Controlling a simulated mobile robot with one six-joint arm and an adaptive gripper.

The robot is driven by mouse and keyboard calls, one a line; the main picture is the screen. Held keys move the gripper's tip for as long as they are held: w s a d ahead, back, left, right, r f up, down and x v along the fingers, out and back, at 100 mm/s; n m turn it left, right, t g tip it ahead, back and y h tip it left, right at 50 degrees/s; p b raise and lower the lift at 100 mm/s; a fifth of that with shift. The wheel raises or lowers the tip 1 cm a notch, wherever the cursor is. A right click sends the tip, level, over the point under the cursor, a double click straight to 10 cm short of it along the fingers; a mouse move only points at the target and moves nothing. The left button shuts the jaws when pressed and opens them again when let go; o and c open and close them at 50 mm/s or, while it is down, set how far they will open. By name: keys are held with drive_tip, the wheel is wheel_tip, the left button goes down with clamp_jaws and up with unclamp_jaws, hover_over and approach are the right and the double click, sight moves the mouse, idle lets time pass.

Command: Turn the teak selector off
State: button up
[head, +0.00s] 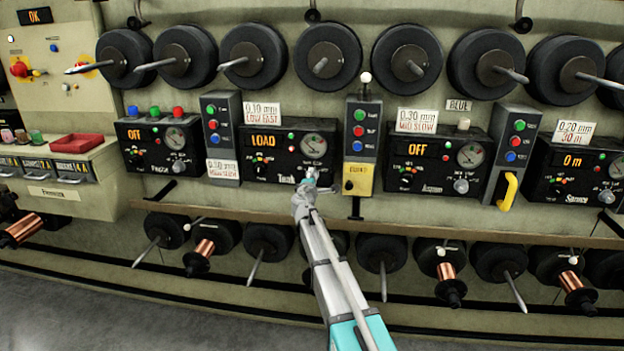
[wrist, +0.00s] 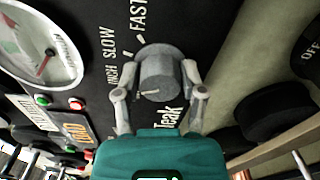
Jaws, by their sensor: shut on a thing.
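The Teak panel (head: 260,150) is a black box with an orange display (head: 264,141) reading LOAD and a gauge (head: 312,146) at its right. Its selector is a grey round knob (wrist: 160,82) with a pale pointer line, beside the printed words INCH, SLOW and FAST. My gripper (head: 311,181) is at the lower right of the panel. In the wrist view my gripper (wrist: 160,75) has one finger on each side of the knob and is shut on it. The head view hides most of the knob behind my gripper.
A panel reading OFF (head: 417,149) stands to the right, past a button column with a yellow box (head: 357,179). Another OFF panel (head: 135,134) is to the left. A ledge (head: 250,210) and wire spools lie below; black spools line the wall above.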

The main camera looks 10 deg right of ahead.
drive_tip(key=n, duration=0.5)
drive_tip(key=shift+w+n, duration=0.15)
drive_tip(key=shift+n, duration=0.25)
drive_tip(key=shift+a, duration=0.1)
drive_tip(key=o, duration=1.1)
drive_tip(key=shift+o, duration=0.2)
drive_tip(key=shift+s, duration=0.25)
drive_tip(key=v, duration=1.1)
drive_tip(key=shift+s, duration=0.3)
drive_tip(key=shift+a, duration=0.15)
